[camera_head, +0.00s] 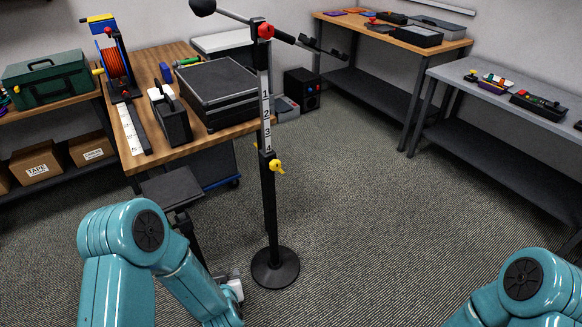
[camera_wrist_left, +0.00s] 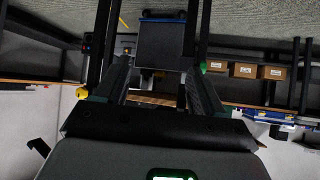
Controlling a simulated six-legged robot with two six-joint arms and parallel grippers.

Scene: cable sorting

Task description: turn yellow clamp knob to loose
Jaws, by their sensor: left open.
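The yellow clamp knob (camera_head: 276,165) sits on the side of the upright stand (camera_head: 271,200), below a strip numbered 1 to 4, in the head view. How far it is turned is too small to tell. A part of my left gripper (camera_head: 235,287) shows low, left of the stand's base and well below the knob. The left wrist view shows my left gripper (camera_wrist_left: 158,68) open, its fingers apart with nothing clearly held. A yellow spot (camera_wrist_left: 82,93) lies outside its left finger there; I cannot tell if it is the knob. My right gripper is out of frame.
A red knob (camera_head: 266,31) and a boom top the stand. Its round base (camera_head: 275,268) is on the carpet. A wooden bench (camera_head: 165,140) with a black case (camera_head: 217,90) stands close behind left. Carpet to the right is clear (camera_head: 380,220).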

